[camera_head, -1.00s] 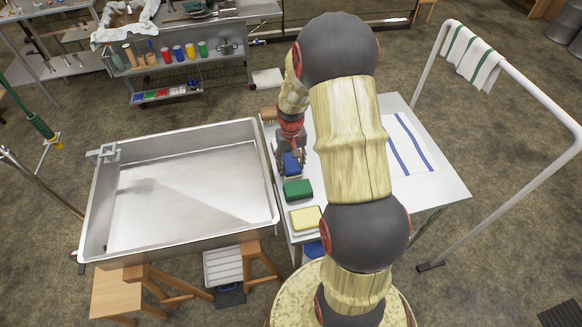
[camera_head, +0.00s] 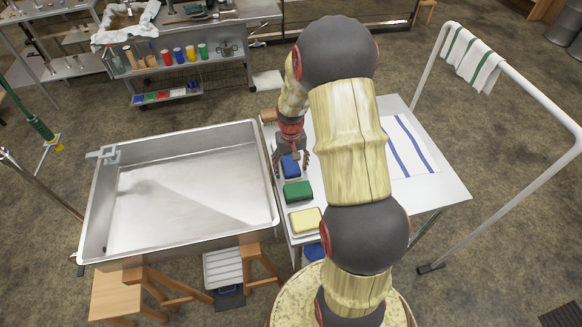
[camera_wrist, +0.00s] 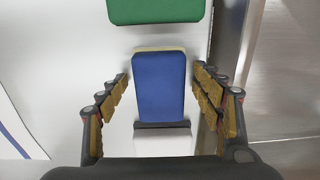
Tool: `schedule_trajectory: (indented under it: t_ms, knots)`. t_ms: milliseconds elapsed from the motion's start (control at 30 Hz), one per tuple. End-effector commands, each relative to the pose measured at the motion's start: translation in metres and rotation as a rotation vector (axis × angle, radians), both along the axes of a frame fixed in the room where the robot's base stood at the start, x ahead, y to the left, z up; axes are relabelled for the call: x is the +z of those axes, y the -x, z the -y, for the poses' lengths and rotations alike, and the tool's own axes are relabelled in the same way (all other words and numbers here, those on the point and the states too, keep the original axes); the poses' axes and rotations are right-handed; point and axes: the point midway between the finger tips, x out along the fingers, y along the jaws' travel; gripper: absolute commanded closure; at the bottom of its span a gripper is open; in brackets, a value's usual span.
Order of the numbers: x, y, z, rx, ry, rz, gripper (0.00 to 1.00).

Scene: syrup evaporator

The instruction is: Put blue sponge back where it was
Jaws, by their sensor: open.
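The blue sponge (camera_head: 290,168) lies on the white table near its left edge, behind the green sponge (camera_head: 298,191). My gripper (camera_head: 291,158) is over it, open, with a finger on each side. In the wrist view the blue sponge (camera_wrist: 160,88) lies between the open fingers of my gripper (camera_wrist: 162,76), with visible gaps on both sides. A pale edge shows at its far end and a white surface at its near end; whether it rests on a tray is unclear. The green sponge (camera_wrist: 155,10) is beyond it.
The yellow sponge (camera_head: 305,220) lies in front of the green one. A large metal pan (camera_head: 190,190) stands close to the left; its wall runs beside my right finger in the wrist view. A striped cloth (camera_head: 408,150) lies on the table's right part (camera_head: 440,185).

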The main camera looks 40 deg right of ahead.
Motion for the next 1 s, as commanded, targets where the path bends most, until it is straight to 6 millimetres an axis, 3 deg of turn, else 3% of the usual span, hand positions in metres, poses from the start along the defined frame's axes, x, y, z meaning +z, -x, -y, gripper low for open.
schedule_trajectory:
  t_ms: [167,600,867,1000]
  knots:
    - [0.011,0.0,0.0,0.0,0.0,0.001,0.34]
    - [0.097,-0.001,0.0,0.0,0.001,0.003,0.34]
    - [0.122,0.0,0.0,0.001,0.001,0.002,0.34]
    - [0.147,-0.001,-0.015,0.025,0.013,0.027,0.34]
